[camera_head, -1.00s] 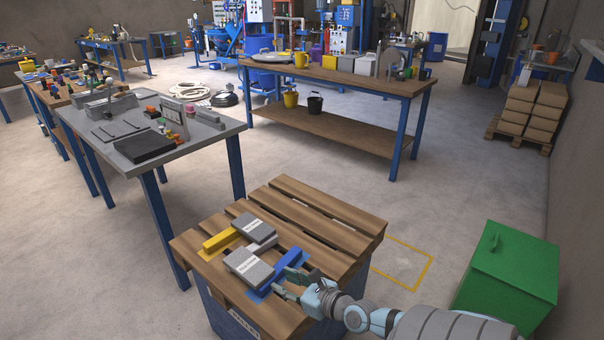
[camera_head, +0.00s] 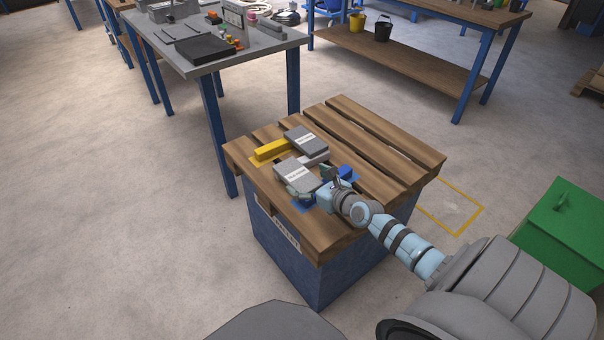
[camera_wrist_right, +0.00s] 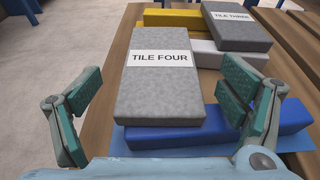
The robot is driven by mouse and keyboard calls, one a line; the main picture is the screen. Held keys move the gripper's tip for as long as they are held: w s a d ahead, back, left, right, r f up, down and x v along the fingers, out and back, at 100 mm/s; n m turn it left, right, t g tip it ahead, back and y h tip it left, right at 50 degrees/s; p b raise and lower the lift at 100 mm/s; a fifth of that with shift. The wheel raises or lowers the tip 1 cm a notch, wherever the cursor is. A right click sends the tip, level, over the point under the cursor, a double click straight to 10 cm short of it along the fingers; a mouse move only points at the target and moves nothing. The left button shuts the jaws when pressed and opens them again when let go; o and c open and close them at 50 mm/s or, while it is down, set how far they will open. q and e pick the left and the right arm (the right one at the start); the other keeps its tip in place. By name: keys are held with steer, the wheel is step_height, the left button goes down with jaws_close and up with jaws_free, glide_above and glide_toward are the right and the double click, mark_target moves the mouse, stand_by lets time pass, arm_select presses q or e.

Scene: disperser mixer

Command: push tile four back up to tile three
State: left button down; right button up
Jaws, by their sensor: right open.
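Tile four (camera_head: 297,175) is a grey slab with a white label, near the front of the wooden pallet top. In the right wrist view tile four (camera_wrist_right: 160,95) lies across a blue bar (camera_wrist_right: 275,125). Tile three (camera_head: 306,140), a similar slab, lies behind it; in the wrist view tile three (camera_wrist_right: 236,30) is farther back and to the right, apart from it. My right gripper (camera_head: 314,186) is open at tile four's near end. In the wrist view its fingers (camera_wrist_right: 163,97) stand either side of the tile, with visible gaps. My left gripper is not in view.
A yellow bar (camera_head: 271,149) lies left of tile three, and a pale grey bar (camera_head: 315,160) lies between the tiles. The pallet top's right planks (camera_head: 385,140) are bare. A grey table (camera_head: 270,40) stands behind left; a green box (camera_head: 565,230) stands at the right.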

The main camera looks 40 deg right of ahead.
mark_target(298, 175)
steer(key=b+x, duration=0.1)
steer(key=x, duration=0.1)
steer(key=shift+w+f, duration=0.2)
steer(key=shift+f, duration=0.05)
steer(key=shift+w, duration=0.35)
steer(key=shift+r, duration=0.1)
steer(key=shift+c, duration=0.4)
steer(key=c, duration=1.6)
steer(key=shift+d+b, duration=0.1)
steer(key=shift+b, duration=0.2)
steer(key=shift+c, duration=0.2)
